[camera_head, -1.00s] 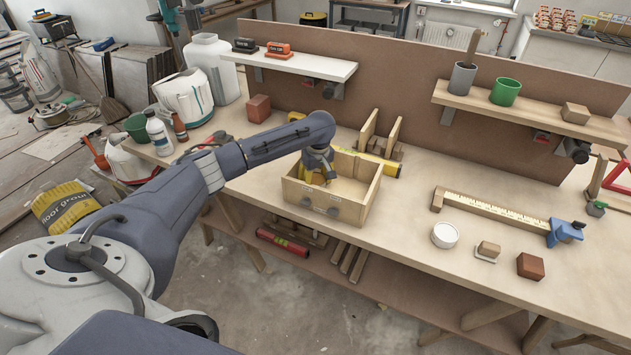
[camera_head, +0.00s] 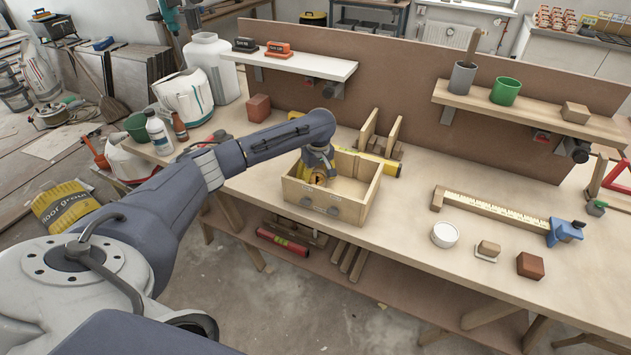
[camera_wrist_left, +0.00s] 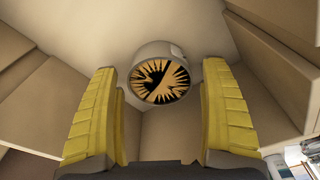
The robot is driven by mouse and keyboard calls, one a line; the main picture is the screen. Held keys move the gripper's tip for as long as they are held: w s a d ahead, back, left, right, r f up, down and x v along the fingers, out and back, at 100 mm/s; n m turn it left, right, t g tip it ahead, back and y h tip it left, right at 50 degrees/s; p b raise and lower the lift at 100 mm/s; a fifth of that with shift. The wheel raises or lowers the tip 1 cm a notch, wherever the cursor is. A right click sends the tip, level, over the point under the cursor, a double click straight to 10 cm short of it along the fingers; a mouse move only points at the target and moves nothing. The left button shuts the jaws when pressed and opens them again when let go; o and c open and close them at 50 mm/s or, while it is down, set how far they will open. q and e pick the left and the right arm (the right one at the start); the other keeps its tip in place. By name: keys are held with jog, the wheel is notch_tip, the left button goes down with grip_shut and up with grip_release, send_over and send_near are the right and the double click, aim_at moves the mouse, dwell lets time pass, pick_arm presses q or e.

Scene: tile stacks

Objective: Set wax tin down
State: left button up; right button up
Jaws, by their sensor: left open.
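The wax tin (camera_wrist_left: 163,77) is a round grey tin with a black and orange sunburst lid. In the left wrist view it lies on the floor of the wooden box, just beyond and between my spread yellow fingers, touching neither that I can see. In the head view the tin (camera_head: 319,179) shows in the left part of the open wooden box (camera_head: 328,204), below my left gripper (camera_head: 313,177). My left gripper is open and reaches down inside the box. The right gripper is in neither view.
The box walls (camera_wrist_left: 52,97) stand close around the left gripper. Wooden uprights and a yellow level (camera_head: 380,161) are behind the box. A white round container (camera_head: 445,235) and a long measuring tool (camera_head: 495,210) lie to the right. The bench right of the box has clear room.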

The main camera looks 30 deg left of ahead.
aim_at(317, 181)
pick_arm(q)
notch_tip(317, 181, up, 12)
jog(key=d, duration=0.1)
jog(key=shift+s+f, duration=0.25)
jog(key=shift+s, duration=0.05)
